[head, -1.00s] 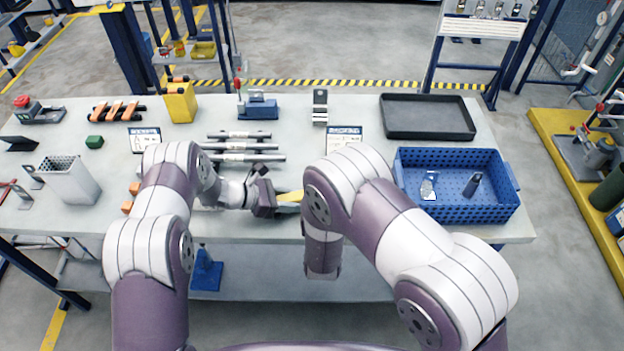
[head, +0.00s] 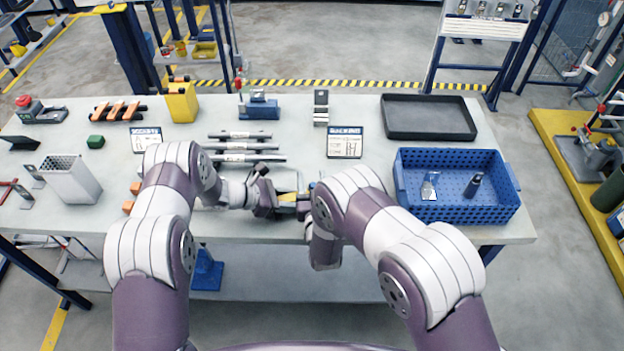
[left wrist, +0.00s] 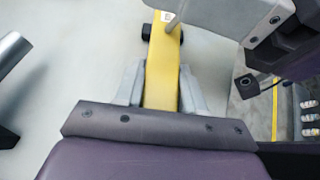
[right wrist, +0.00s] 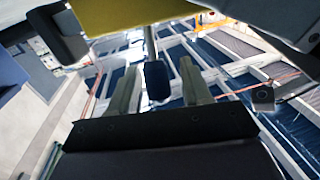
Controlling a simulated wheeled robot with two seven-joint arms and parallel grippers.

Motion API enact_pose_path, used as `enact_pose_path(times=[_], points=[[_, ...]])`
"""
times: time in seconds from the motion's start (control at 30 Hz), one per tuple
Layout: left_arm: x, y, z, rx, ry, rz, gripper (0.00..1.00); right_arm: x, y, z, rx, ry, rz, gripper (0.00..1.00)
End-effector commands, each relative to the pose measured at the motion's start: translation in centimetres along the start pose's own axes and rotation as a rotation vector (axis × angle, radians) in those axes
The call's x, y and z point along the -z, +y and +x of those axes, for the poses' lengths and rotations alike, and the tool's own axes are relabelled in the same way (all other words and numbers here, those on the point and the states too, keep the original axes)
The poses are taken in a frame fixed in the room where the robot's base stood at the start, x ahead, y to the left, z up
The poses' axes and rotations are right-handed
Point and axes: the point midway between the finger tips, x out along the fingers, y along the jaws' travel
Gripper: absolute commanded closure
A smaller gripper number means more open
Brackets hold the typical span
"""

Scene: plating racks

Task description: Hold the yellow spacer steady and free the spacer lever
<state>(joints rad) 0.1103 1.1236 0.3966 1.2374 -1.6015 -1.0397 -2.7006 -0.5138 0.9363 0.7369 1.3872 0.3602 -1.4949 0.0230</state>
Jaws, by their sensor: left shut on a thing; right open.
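The yellow spacer (left wrist: 163,72) runs between the two grey fingers of my left gripper (left wrist: 160,88), which is shut on it. In the head view, a small piece of the yellow spacer (head: 288,197) shows near the table's front edge. In the right wrist view, the spacer's yellow underside (right wrist: 130,14) fills the top. The spacer lever, a thin grey rod with a dark knob (right wrist: 157,80), hangs from it between the open fingers of my right gripper (right wrist: 160,88). Both fingers look apart from the knob. In the head view, my right arm hides most of that gripper.
A blue perforated crate (head: 456,215) with two small parts stands to the right. A dark tray (head: 428,117) lies behind it. Several grey bars (head: 243,157) lie beyond my left gripper. A white perforated bin (head: 70,182) stands at the left.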

Motion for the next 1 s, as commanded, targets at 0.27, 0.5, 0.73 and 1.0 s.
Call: enact_pose_path(times=[0.27,0.5,0.73,1.0], points=[[0.1,0.0,0.0,0.0,0.001,-0.001,1.0,0.0,0.0,0.1,0.0,0.0,0.0,0.62],[0.0,0.0,0.0,0.0,0.001,-0.001,1.0,0.0,0.0,0.1,0.0,-0.002,0.0,1.0],[0.0,0.0,0.0,0.0,0.0,0.0,1.0,0.2,-0.1,1.4,-0.012,-0.2,-0.028,1.0],[0.0,0.0,0.0,0.001,0.0,0.0,1.0,-0.2,-0.3,2.2,-0.02,-0.394,-0.058,1.0]])
